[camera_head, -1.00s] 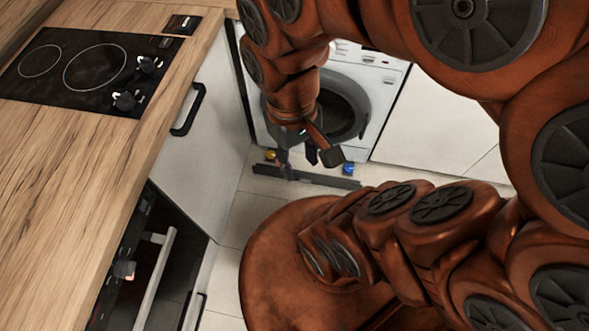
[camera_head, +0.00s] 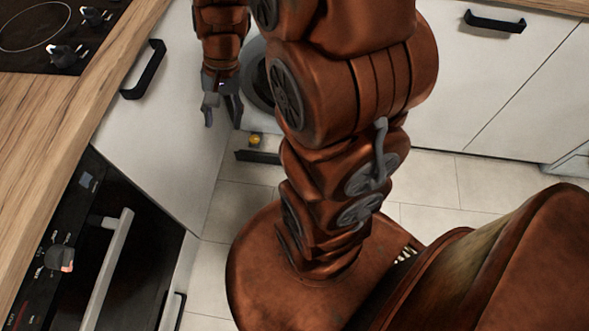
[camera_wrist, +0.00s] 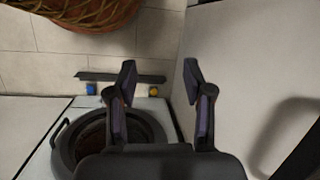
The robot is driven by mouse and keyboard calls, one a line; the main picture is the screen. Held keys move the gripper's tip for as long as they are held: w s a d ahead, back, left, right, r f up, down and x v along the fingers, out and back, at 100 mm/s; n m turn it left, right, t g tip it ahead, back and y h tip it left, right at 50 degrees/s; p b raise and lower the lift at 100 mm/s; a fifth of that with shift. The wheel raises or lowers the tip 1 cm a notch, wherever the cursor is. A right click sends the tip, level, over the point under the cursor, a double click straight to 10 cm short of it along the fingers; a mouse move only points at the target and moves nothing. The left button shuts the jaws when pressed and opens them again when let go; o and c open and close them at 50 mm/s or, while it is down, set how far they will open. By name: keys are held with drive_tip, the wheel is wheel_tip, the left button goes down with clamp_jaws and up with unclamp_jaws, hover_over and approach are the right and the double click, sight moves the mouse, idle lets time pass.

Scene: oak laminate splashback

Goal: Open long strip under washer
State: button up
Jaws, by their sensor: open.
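The long dark strip (camera_head: 257,156) lies low at the foot of the white washer (camera_head: 261,118), with my arm hiding its right part. The wrist view shows the strip's full length (camera_wrist: 95,76) set out from the washer's front (camera_wrist: 158,112), with a gap between. A yellow part (camera_head: 255,140) and a blue part (camera_wrist: 91,89) show in that gap. My gripper (camera_head: 221,108) is open and empty, above and left of the strip in the head view. Its spread fingers also show in the wrist view (camera_wrist: 159,68), not holding the strip.
A white cabinet door with a black handle (camera_head: 146,70) stands close to my gripper on the left. An oven with a long bar handle (camera_head: 108,270) is nearer, under the wooden counter (camera_head: 55,115). White cabinets (camera_head: 500,90) stand right of the washer. Tiled floor (camera_head: 425,187) is clear there.

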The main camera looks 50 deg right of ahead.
drive_tip(key=w+d+f+m+t+b, duration=0.1)
drive_tip(key=w+d+f+m+b, duration=0.3)
drive_tip(key=f, duration=0.6)
drive_tip(key=w+d+f+m+t+y+b, duration=0.1)
drive_tip(key=w+d+f+m+b, duration=0.15)
drive_tip(key=d+f+b, duration=0.55)
drive_tip(key=w+d+f+m+b, duration=0.2)
drive_tip(key=w+d+f+m, duration=0.15)
drive_tip(key=f, duration=0.95)
drive_tip(key=s+d+f+m+t+b, duration=0.1)
drive_tip(key=s+d+f+m+b, duration=0.25)
drive_tip(key=f, duration=0.75)
drive_tip(key=s+d+f+m+h+b, duration=0.1)
drive_tip(key=d+f+m+b, duration=0.2)
drive_tip(key=d+f+b, duration=0.5)
drive_tip(key=s+d+f+m+t+b, duration=0.15)
drive_tip(key=d+f+m, duration=0.3)
drive_tip(key=f, duration=0.85)
drive_tip(key=shift+n+g, duration=0.25)
drive_tip(key=shift+n, duration=0.15)
drive_tip(key=b+x, duration=0.3)
drive_tip(key=x, duration=0.3)
drive_tip(key=shift+d, duration=0.1)
drive_tip(key=shift+w+f+b, duration=0.25)
drive_tip(key=shift+f+b, duration=0.05)
drive_tip(key=shift+f, duration=0.35)
drive_tip(key=shift+a, duration=0.25)
drive_tip(key=c, duration=1)
clamp_jaws()
